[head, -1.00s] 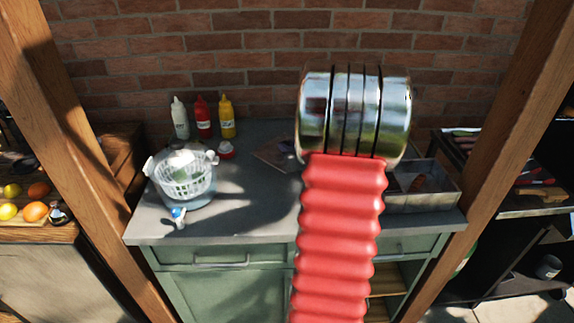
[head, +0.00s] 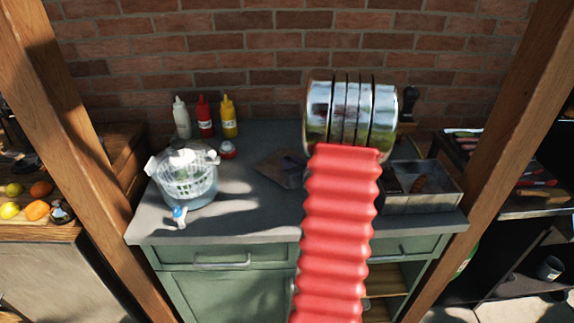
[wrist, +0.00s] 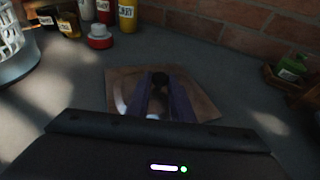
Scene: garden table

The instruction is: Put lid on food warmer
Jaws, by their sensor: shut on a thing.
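The lid (head: 270,171) is a flat, square, brownish reflective panel at the middle back of the counter, partly hidden by my arm in the head view. In the wrist view the lid (wrist: 204,104) lies just ahead of my wrist. My gripper (wrist: 160,88) is shut on the lid's dark knob, with one dark purplish finger on each side. I cannot tell whether the lid touches the counter. The food warmer (head: 428,203) is an open metal box at the counter's right end. Its left part is hidden by my arm, and a brown item shows inside.
A brick wall closes the back. A green bottle (wrist: 292,67) stands far right.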

